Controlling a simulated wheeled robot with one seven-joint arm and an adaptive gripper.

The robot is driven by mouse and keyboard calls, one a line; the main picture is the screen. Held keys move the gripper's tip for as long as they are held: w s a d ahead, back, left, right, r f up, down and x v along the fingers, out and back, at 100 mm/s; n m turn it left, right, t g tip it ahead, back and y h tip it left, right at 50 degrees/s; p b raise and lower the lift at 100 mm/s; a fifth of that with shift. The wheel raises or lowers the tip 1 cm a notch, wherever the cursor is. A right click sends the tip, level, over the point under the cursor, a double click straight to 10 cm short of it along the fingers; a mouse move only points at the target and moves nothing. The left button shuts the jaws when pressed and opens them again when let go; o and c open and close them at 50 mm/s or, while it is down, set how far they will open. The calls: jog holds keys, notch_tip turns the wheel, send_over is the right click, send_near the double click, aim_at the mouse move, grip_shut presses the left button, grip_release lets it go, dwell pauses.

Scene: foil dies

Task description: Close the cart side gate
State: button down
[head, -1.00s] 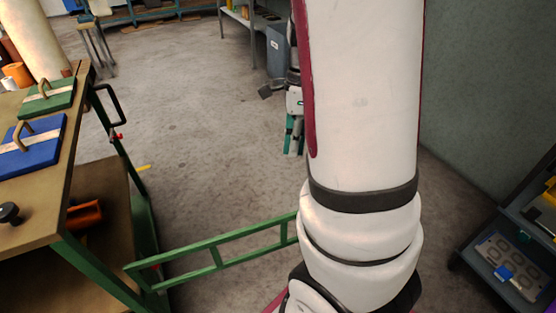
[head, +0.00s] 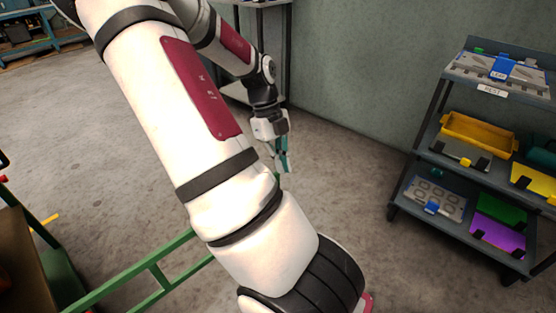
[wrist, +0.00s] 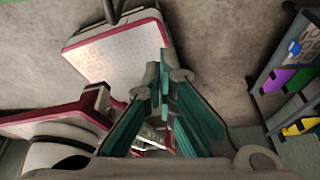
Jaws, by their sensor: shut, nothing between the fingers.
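The green side gate (head: 150,268) is a flat frame of rails in the lower left of the head view. It stands swung out from the cart (head: 62,272), and my arm hides its far end. Only an edge of the cart shows, at the left, with a green frame and a brown panel. My gripper (head: 284,168) points down over open floor, right of the visible part of the gate, with teal fingers shut and empty. In the wrist view the fingers (wrist: 164,75) are together, and the gate is not clearly visible.
A grey shelf rack (head: 410,178) with yellow, green and purple bins stands at the right by the wall (head: 360,75). A grey metal stand (head: 288,50) is behind my gripper. A blue bench (head: 35,45) is far left. The floor between gate and rack is clear.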

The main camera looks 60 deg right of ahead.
jog(key=d+b+x, duration=0.1)
jog(key=b+x, duration=0.2)
jog(key=x, duration=0.4)
jog(key=shift+w+d+r+b, duration=0.1)
jog(key=shift+w+r+b, duration=0.1)
jog(key=shift+w, duration=0.8)
jog(key=shift+w+r+b, duration=0.1)
jog(key=shift+w+b, duration=0.05)
jog(key=shift+w, duration=0.9)
